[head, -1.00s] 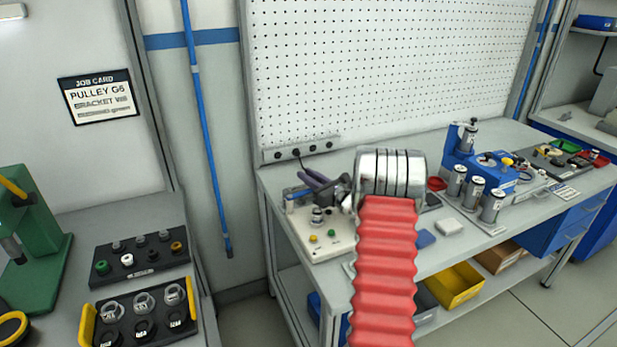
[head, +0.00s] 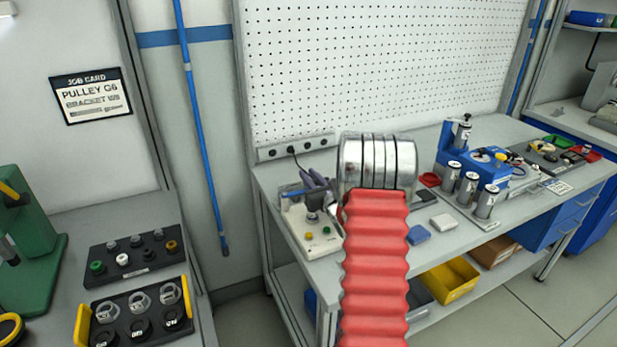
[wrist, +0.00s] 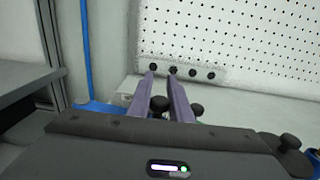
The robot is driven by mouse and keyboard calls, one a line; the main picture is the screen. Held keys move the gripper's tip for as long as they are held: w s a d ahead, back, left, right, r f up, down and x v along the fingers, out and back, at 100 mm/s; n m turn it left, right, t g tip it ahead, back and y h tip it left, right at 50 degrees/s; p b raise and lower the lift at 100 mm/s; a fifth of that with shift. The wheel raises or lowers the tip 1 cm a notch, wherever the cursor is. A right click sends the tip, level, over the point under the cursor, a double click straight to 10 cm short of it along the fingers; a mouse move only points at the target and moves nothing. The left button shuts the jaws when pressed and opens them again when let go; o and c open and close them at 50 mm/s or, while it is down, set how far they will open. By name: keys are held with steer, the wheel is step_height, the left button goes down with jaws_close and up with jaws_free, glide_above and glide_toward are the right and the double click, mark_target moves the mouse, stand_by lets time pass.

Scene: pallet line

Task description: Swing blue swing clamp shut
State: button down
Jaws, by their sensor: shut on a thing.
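The blue swing clamp (head: 292,192) shows as a small blue bar at the back left of a pale fixture plate (head: 322,243) on the bench. In the wrist view a blue part (wrist: 98,108) lies just left of the fingers. My gripper (head: 312,182) is low over the back of this plate, at the clamp. In the wrist view its two purple-grey fingers (wrist: 161,74) are close together, with a dark knob (wrist: 160,103) between them. My gripper is shut on the clamp. My silver and red arm hides the plate's right side, and the exact grip is hard to see.
A pegboard (head: 385,70) rises behind the bench, with a socket strip (head: 295,148) at its foot. A blue fixture with silver cylinders (head: 470,165) stands to the right. A blue block (head: 418,234) and a white block (head: 444,222) lie nearer. A side table with dark trays (head: 135,262) stands left.

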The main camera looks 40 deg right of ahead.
steer(key=c, duration=1.7)
jaws_free()
steer(key=shift+o, duration=0.2)
steer(key=v, duration=1.3)
steer(key=shift+s+a, duration=0.15)
steer(key=shift+s, duration=0.2)
